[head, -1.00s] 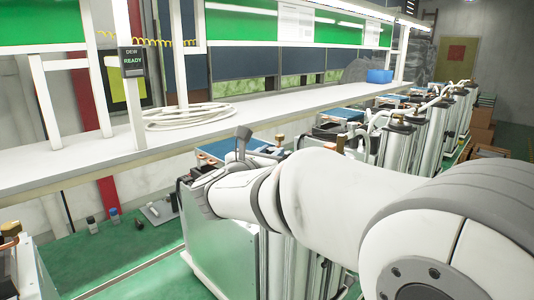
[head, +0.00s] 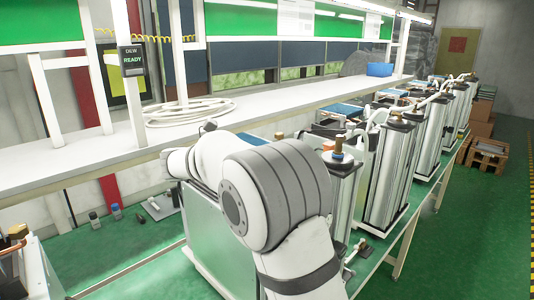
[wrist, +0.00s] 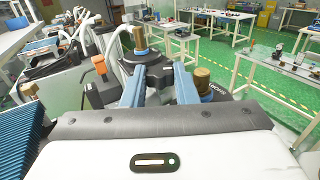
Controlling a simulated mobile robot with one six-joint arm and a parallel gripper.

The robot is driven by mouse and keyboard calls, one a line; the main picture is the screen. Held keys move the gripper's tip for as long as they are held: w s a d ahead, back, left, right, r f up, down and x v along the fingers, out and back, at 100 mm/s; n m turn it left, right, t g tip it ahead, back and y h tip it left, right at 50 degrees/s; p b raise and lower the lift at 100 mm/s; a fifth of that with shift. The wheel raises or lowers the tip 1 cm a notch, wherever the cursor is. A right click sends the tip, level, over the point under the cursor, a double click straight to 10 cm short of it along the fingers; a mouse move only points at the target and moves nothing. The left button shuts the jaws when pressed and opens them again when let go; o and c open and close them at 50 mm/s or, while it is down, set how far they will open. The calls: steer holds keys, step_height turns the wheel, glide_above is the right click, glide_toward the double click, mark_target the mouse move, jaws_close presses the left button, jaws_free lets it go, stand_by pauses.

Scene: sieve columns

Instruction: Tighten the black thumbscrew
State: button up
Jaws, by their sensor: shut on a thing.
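My gripper (wrist: 160,74) shows in the wrist view as two blue-grey fingers with a gap between them. A dark round part, which looks like the black thumbscrew (wrist: 158,88), sits in this gap on top of a column. The fingers are shut on it, though its exact shape and the contact are hard to make out. In the head view my white and grey arm covers the column in front of it, and the gripper and thumbscrew are hidden behind it.
Brass fittings (wrist: 138,38) and (wrist: 202,80) stand close to both sides of the fingers. More silvery columns (head: 390,175) stand in a row to the right. A white bench (head: 100,165) with a coiled hose (head: 190,110) runs behind. Green floor is open at right.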

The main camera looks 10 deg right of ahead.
steer(key=shift+w+m+g, duration=0.15)
steer(key=shift+m+g, duration=0.45)
steer(key=shift+g, duration=0.6)
steer(key=o, duration=1)
steer(key=shift+d, duration=0.1)
